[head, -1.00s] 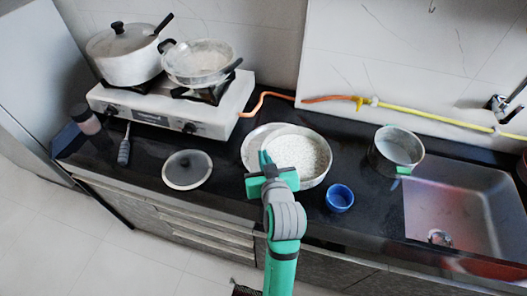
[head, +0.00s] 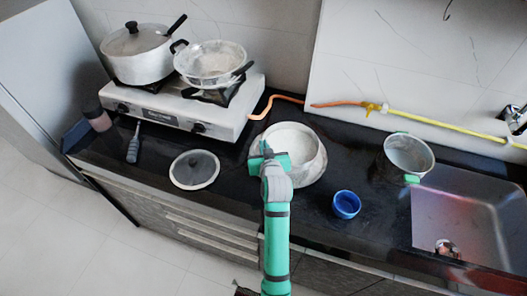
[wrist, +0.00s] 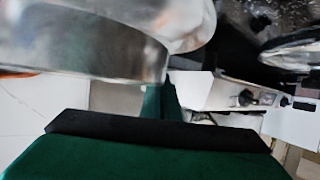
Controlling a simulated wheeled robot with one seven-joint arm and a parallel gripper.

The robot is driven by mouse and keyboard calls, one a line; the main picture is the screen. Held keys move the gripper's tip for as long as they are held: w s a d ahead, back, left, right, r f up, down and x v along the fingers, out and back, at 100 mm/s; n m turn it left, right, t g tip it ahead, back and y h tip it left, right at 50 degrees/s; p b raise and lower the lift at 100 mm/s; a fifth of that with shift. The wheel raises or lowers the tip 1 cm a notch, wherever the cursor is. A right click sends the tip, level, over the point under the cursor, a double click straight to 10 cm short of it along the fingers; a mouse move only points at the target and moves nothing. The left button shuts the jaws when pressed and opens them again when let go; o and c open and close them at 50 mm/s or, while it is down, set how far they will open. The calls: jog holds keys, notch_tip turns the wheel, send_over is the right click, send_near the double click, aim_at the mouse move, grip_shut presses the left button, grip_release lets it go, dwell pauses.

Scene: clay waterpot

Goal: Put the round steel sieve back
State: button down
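The round steel sieve (head: 297,137), a pale shallow round vessel, is at the middle of the black counter in the head view. It sits over or in a wider round steel dish (head: 316,176), whose rim shows around it. I cannot tell whether the two touch. My gripper (head: 266,152) is at the sieve's near left rim and appears shut on it. In the wrist view the sieve's curved steel wall (wrist: 90,45) fills the upper left, against my green fingers (wrist: 160,100). The exact contact is partly hidden.
A blue cup (head: 346,204) stands to the right, with a steel pot (head: 408,153) beside the sink (head: 470,215). A lid (head: 194,169) lies to the left. A white stove (head: 185,115) with pots stands behind left.

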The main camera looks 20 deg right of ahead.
jog(key=shift+w+d+f, duration=0.1)
jog(key=shift+w+f, duration=0.15)
jog(key=shift+f, duration=1.55)
jog(key=shift+f, duration=0.2)
jog(key=c, duration=2)
grip_release()
jog(key=shift+r, duration=0.25)
jog(key=v, duration=1.2)
